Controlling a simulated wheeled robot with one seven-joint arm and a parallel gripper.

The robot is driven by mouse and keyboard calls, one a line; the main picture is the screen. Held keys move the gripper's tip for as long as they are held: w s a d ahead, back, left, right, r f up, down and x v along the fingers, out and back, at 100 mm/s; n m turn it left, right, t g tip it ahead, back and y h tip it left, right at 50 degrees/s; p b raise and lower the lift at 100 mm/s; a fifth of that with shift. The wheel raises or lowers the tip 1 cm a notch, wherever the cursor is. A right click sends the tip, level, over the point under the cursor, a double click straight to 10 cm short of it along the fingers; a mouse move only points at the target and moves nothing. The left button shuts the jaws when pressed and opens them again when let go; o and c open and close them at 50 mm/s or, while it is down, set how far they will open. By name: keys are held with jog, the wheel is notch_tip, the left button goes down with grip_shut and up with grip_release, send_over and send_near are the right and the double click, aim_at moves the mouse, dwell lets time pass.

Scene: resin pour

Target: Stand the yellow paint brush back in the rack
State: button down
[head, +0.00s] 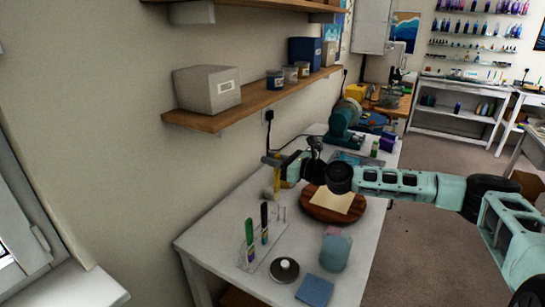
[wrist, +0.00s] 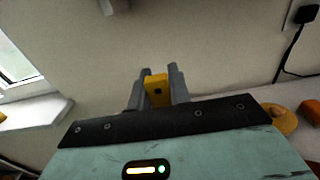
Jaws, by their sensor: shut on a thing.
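My gripper (head: 279,164) is shut on the yellow paint brush (head: 277,182) and holds it above the back left of the white table, near the wall. In the head view the brush hangs down roughly upright; its lower end is too small to make out clearly. In the wrist view the yellow handle (wrist: 157,90) sits between the two grey fingers. The clear rack (head: 275,236) stands on the table, nearer the camera than my gripper. A green-handled brush (head: 249,234) and a black-handled brush (head: 264,221) stand upright in it.
A wooden round board (head: 318,211) with a cream sheet lies right of the rack. A wall shelf (head: 240,110) with boxes and jars overhangs the table's back.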

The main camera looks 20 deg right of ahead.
jog(key=shift+f+b, duration=5.5)
jog(key=shift+f, duration=0.25)
jog(key=c, duration=0.7)
grip_release()
notch_tip(320, 180, up, 8)
jog(key=p, duration=0.5)
send_over(279, 192)
jog(key=x, duration=0.2)
jog(key=shift+s+a, duration=0.15)
